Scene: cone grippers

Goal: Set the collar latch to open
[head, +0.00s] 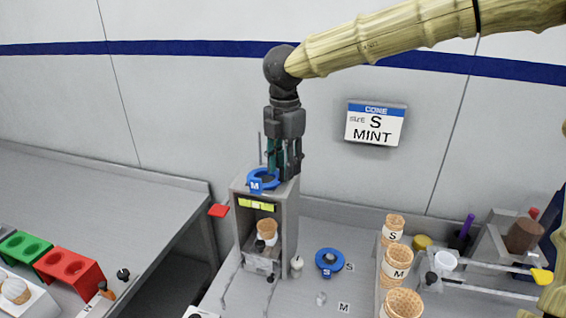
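A grey upright stand (292,215) holds a blue collar marked M (263,179) on its top. A red tab (218,210) sticks out at the stand's left side; I cannot tell for sure whether it is the collar latch, or how it is set. A yellow-green strip (256,205) runs across the stand's front above a cone (267,229) inside. My gripper (284,174) points down at the top of the stand, just behind and right of the collar. Its fingertips are partly hidden, so contact and finger gap are unclear.
A blue collar marked S (329,260) lies on the counter to the right. Several cones (397,262) stand in a rack further right. A wall sign (375,124) reads cone size S, mint. Red (70,270) and green (24,248) holders stand on the left counter.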

